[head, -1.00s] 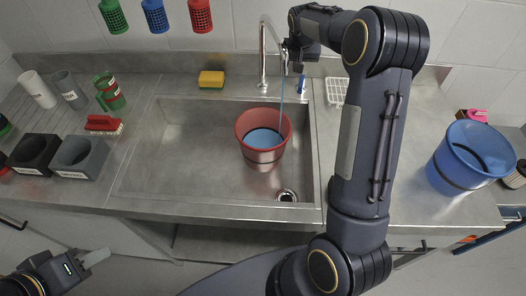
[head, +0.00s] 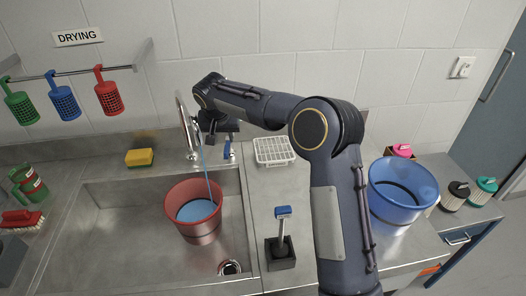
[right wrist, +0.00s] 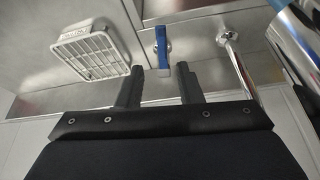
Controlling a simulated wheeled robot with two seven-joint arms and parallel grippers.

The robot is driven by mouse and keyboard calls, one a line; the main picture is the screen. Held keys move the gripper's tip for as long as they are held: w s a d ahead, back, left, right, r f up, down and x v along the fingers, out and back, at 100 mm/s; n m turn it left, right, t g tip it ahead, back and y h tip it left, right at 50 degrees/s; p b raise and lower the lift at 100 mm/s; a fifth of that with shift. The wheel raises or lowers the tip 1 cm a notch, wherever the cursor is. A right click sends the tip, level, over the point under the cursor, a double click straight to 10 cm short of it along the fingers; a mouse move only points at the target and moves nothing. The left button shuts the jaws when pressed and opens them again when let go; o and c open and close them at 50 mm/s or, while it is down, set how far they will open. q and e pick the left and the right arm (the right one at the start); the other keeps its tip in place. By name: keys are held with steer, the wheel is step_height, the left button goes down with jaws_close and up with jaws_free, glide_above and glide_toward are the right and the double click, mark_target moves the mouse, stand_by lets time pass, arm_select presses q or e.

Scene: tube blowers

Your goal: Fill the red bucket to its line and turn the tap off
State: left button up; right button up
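The red bucket (head: 207,226) stands upright in the sink, with light-blue water in it below the rim. I cannot make out its fill line against the water. The metal tap (head: 184,118) stands behind it, and a thin blue stream (head: 206,172) runs down into the bucket. A blue lever (head: 228,149) stands upright just right of the tap; it also shows in the right wrist view (right wrist: 161,42). My right gripper (right wrist: 158,78) is open and empty, its fingers apart with the lever beyond the gap. My left gripper is out of view.
A white drying rack (head: 274,151) lies right of the tap. A blue-topped brush in a black holder (head: 281,256) stands on the counter right of the sink. A blue bucket (head: 400,195) stands further right, behind my right arm. A yellow sponge (head: 139,157) lies left of the tap.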

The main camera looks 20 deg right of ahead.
mark_target(226, 149)
steer(key=p+x, duration=0.1)
steer(key=x, duration=0.6)
steer(key=shift+w+a+f+p, duration=0.1)
steer(key=shift+a+f+p, duration=0.05)
steer(key=shift+p, duration=0.25)
steer(key=shift+c, duration=0.2)
jaws_close()
